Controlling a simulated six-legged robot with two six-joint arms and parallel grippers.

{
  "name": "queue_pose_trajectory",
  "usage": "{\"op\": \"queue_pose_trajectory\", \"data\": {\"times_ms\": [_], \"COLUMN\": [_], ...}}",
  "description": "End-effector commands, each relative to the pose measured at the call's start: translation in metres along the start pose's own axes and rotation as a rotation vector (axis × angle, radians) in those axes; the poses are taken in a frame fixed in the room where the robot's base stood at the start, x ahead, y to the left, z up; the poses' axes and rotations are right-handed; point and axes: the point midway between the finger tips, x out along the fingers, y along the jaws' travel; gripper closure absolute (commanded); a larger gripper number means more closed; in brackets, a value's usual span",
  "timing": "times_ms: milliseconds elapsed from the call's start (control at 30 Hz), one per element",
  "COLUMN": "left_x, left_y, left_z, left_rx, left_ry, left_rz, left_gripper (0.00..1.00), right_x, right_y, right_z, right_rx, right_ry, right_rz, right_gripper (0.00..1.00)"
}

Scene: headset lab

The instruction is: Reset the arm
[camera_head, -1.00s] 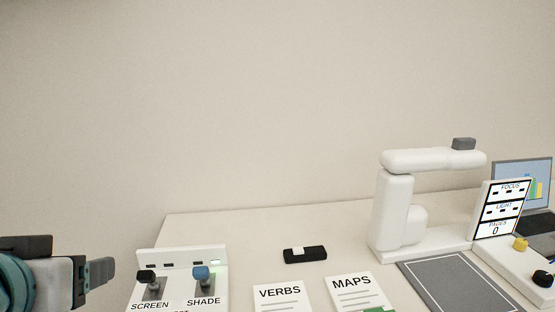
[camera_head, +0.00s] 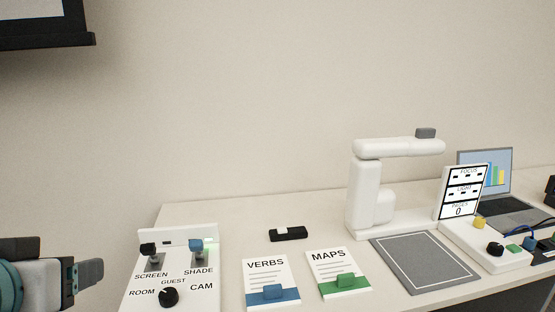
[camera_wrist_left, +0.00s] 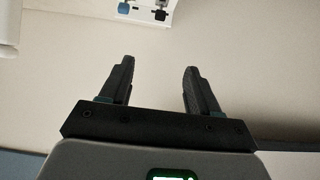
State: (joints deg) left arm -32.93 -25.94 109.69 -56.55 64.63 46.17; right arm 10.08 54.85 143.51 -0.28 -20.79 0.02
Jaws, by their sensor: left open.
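My left gripper (camera_head: 88,274) comes in at the lower left of the head view, left of the control panel (camera_head: 208,290) and apart from it. In the left wrist view the two dark fingers of my left gripper (camera_wrist_left: 158,80) stand apart with nothing between them. My right gripper is not in view. A white document-camera arm (camera_head: 400,148) stands upright on its base at the right of the desk, its upper link reaching right over a grey mat (camera_head: 425,262).
VERBS (camera_head: 265,270) and MAPS (camera_head: 331,262) cards and a black remote-like block (camera_head: 288,234) lie on the desk (camera_head: 230,215). A FOCUS/LIGHT/PAGES panel (camera_head: 462,192), a knob box (camera_head: 480,243) and a laptop (camera_head: 485,172) are at right. A dark-framed screen (camera_head: 45,42) hangs upper left.

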Motion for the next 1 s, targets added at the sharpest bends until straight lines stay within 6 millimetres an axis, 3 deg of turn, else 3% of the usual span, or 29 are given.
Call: {"op": "queue_pose_trajectory", "data": {"times_ms": [267, 467, 567, 667, 767, 900, 1000], "left_x": [0.046, 0.092, 0.119, 0.152, 0.190, 0.231, 0.244], "left_y": [0.043, 0.082, 0.103, 0.126, 0.147, 0.164, 0.164], "left_z": [0.024, 0.061, 0.089, 0.133, 0.197, 0.306, 0.377], "left_rx": [0.110, 0.198, 0.238, 0.269, 0.274, 0.200, 0.114], "left_ry": [-0.098, -0.209, -0.282, -0.383, -0.515, -0.704, -0.806], "left_rz": [0.058, 0.131, 0.181, 0.244, 0.326, 0.425, 0.454], "left_gripper": [0.38, 0.38, 0.38, 0.38, 0.38, 0.38, 0.38], "right_x": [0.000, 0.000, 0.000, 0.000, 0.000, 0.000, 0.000], "right_y": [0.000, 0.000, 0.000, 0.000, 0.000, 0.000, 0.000], "right_z": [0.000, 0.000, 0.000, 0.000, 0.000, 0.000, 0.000], "right_rx": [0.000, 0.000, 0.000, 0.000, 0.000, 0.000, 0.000], "right_ry": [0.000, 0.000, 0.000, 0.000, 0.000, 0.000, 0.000], "right_rz": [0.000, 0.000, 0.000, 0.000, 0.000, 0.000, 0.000], "right_gripper": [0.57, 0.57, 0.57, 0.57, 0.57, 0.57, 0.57]}}
